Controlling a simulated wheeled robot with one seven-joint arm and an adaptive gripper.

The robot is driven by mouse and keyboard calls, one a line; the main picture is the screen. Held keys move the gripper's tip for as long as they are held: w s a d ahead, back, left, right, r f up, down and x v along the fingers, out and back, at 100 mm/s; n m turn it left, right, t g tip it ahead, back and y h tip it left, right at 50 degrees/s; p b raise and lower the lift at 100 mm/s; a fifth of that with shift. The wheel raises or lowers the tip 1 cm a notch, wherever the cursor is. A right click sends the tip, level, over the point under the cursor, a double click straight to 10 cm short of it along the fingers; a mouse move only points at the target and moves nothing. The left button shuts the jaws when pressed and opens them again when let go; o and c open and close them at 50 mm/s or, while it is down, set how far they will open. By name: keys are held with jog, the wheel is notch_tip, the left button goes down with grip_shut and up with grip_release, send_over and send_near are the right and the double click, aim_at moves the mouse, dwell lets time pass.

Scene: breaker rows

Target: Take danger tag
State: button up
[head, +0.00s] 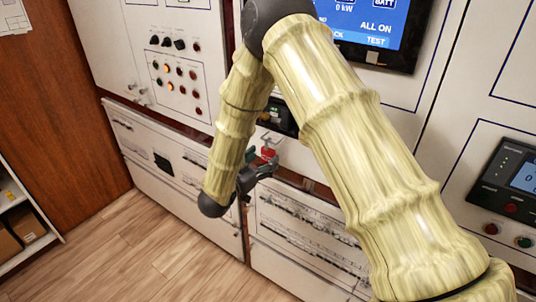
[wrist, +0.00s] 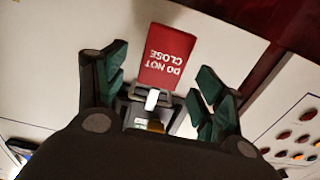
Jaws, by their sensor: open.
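The danger tag (wrist: 167,52) is a red card with white "DO NOT CLOSE" lettering, upside down in the wrist view. It shows small and red in the head view (head: 268,153), by the cabinet front. A dark grey bracket or clasp with a white piece sits at its lettered end. My gripper (wrist: 162,88) is open, with one dark green finger on each side of the tag and clasp. Gaps show between the fingers and the tag. In the head view my gripper (head: 262,166) is close to the cabinet, partly hidden by its own wrist.
White cabinets fill the wall. A panel of knobs and lit buttons (head: 180,75) is left of my arm, with a blue screen (head: 368,22) above and a meter (head: 512,180) at right. A shelf (head: 22,225) stands at far left. The wooden floor (head: 140,250) is clear.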

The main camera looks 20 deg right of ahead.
aim_at(266, 154)
jog(key=p+x, duration=0.1)
jog(key=x, duration=0.2)
jog(key=shift+w+d+r, duration=0.1)
jog(key=shift+w, duration=0.05)
jog(key=c, duration=1.1)
jog(key=shift+r, duration=0.15)
